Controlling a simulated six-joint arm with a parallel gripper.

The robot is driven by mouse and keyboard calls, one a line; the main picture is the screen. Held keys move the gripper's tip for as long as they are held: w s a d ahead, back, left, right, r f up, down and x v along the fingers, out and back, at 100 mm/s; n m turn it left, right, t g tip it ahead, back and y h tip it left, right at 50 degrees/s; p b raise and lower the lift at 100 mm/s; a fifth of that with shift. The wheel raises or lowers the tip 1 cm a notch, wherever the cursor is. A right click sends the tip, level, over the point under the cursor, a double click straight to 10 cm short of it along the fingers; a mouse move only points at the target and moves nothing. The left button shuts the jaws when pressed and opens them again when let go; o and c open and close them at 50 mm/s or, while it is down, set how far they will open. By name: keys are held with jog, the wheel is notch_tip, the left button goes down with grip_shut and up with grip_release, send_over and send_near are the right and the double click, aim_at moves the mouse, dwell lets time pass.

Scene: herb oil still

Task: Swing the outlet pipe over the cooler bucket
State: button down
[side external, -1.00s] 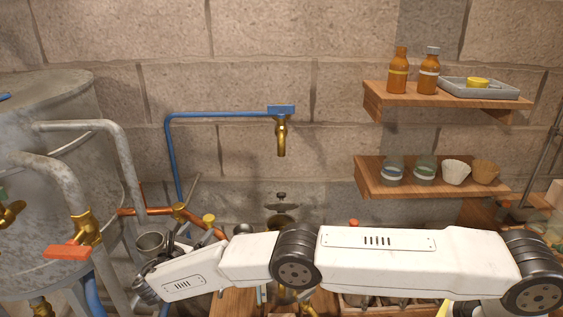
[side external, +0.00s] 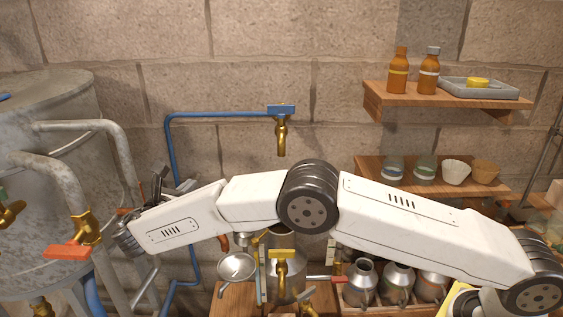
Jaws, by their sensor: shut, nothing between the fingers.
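My gripper (side external: 160,182) is at the left of the side external view, at the end of my arm, with its dark fingers pointing up beside the still's pipework. It is shut and empty. A short piece of copper pipe (side external: 123,211) shows just left of my gripper; the rest of it is hidden behind my arm, so I cannot tell where its outlet end points. No bucket that I can surely call the cooler bucket is in sight; my arm covers that area.
The grey metal tank (side external: 50,130) stands at the left, with a galvanized pipe (side external: 118,150) and an orange-handled valve (side external: 67,251). A blue pipe with a brass tap (side external: 281,135) is on the wall.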

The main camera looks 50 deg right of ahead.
jog(key=s+d+f+m+g+y, duration=0.35)
jog(key=d+m+y, duration=0.25)
jog(key=y, duration=0.2)
jog(key=s+d+f+m+g+y, duration=0.2)
jog(key=d+f+m+g+y, duration=0.25)
jog(key=d+m+y, duration=0.2)
jog(key=w+d+r+m+t+y, duration=0.3)
jog(key=d+r+m+t+y, duration=0.2)
jog(key=r+m+y, duration=0.35)
jog(key=shift+m+h, duration=0.7)
jog(key=shift+m, duration=0.2)
notch_tip(320, 180, down, 5)
jog(key=shift+s+r, duration=0.15)
